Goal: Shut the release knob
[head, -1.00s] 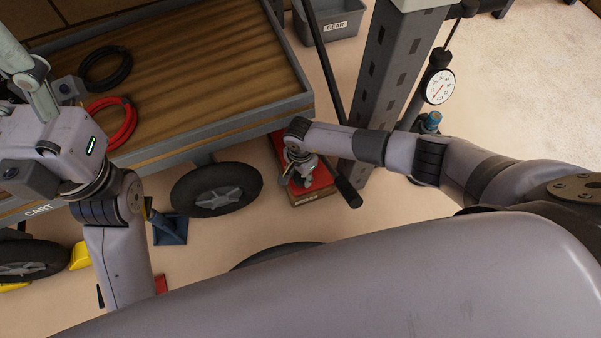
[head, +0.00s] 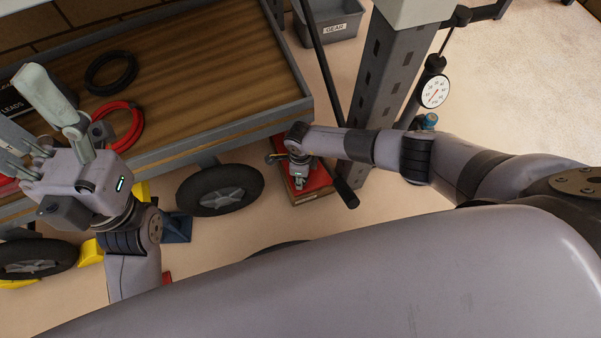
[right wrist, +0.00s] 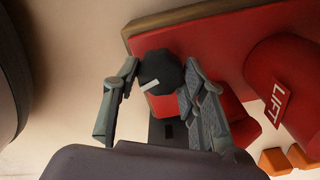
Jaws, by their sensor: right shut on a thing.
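The release knob (right wrist: 160,72) is a dark, many-sided knob with a white mark. In the right wrist view it sits between the fingers of my right gripper (right wrist: 155,85), which is shut on it. The knob is at the edge of a red jack (right wrist: 225,45), beside a red part labelled LIFT (right wrist: 290,90). In the head view my right gripper (head: 298,180) points down over the red jack (head: 320,178), and the knob is hidden there. My left gripper (head: 45,125) is open and empty, with its fingers spread over the cart's left side.
A wooden-decked cart (head: 225,128) with black and red cable coils stands at the left, with a wheel (head: 220,190) near the jack. A grey post (head: 385,90) and a round dial (head: 435,92) stand to the right. A GEAR bin (head: 335,25) is behind.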

